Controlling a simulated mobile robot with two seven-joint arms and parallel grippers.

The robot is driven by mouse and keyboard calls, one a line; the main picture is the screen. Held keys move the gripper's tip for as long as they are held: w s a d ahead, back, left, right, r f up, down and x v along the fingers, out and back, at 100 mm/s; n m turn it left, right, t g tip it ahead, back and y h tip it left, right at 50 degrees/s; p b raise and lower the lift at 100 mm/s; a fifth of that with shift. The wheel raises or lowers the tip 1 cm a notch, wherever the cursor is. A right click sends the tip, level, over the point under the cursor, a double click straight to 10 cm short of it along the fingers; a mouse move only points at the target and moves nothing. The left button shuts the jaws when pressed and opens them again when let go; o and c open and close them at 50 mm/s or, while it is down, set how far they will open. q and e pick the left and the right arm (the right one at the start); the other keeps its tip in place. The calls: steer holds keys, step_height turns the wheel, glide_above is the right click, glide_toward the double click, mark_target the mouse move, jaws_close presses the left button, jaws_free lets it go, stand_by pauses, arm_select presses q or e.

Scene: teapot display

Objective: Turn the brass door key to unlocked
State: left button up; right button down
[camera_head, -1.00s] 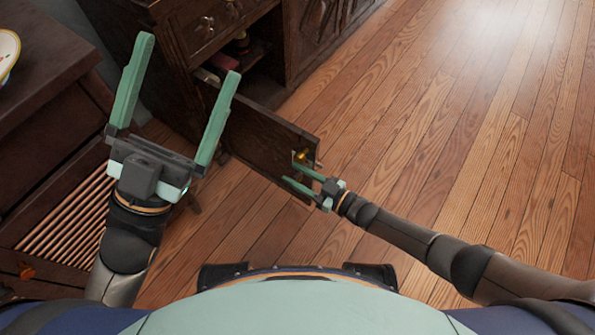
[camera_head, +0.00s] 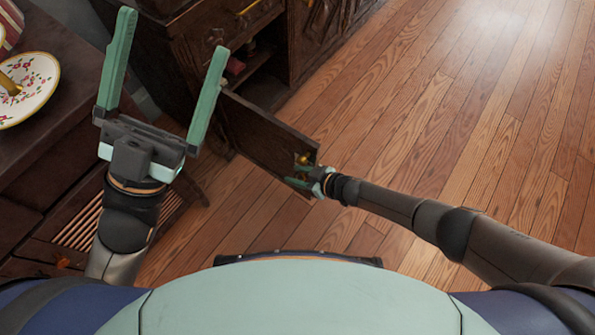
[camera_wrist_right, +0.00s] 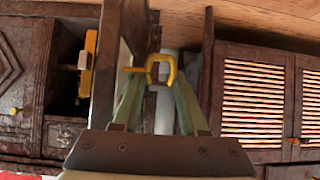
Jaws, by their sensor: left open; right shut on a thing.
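The brass key (camera_wrist_right: 161,70) has a ring-shaped bow and sticks out sideways from the open cabinet door (camera_wrist_right: 106,75). My right gripper (camera_wrist_right: 158,88) is shut on the key's bow, with a fingertip on either side. In the head view the brass fitting (camera_head: 303,158) shows near the free end of the dark wooden door (camera_head: 262,130), and my right gripper (camera_head: 306,180) is against it, partly hiding it. Whether the key is turned is too small to tell. My left gripper (camera_head: 172,35) is open and empty, raised at the left, away from the door.
The dark cabinet (camera_head: 205,50) stands behind the door, its compartment open. A second dark cabinet (camera_head: 45,130) at the left bears a flowered plate (camera_head: 35,85). The wooden floor (camera_head: 430,120) to the right is clear.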

mark_target(298, 174)
steer(key=shift+d, duration=0.1)
steer(key=c, duration=0.7)
jaws_free()
